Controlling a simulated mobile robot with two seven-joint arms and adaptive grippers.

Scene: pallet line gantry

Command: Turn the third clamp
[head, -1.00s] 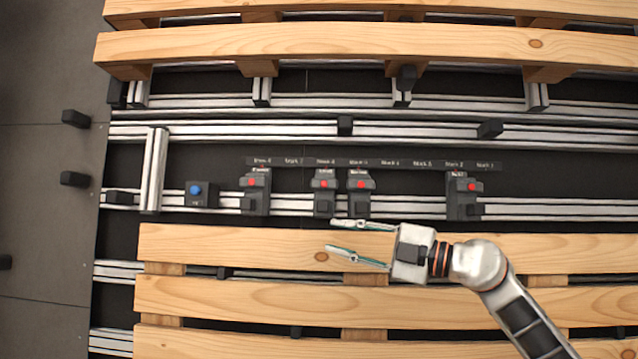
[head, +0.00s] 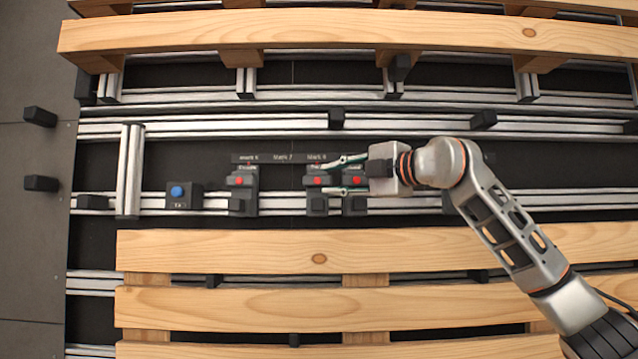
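Several dark grey clamps with red buttons stand on the middle aluminium rail. From the left, they are the first clamp (head: 242,195), the second clamp (head: 317,200) and the third clamp (head: 355,206). A fourth, farther right, is mostly hidden behind my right arm. My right gripper (head: 333,175) comes in from the right, open, over the second and third clamps. One finger lies above and one below the third clamp's red button in the picture, and the fingertips reach the second clamp's right side. I cannot tell whether they touch. My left gripper is out of view.
A dark label strip (head: 282,158) runs behind the clamps, its right part covered by my arm. A box with a blue button (head: 178,191) sits left of them. Wooden pallet planks lie in front (head: 230,245) and behind (head: 300,35).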

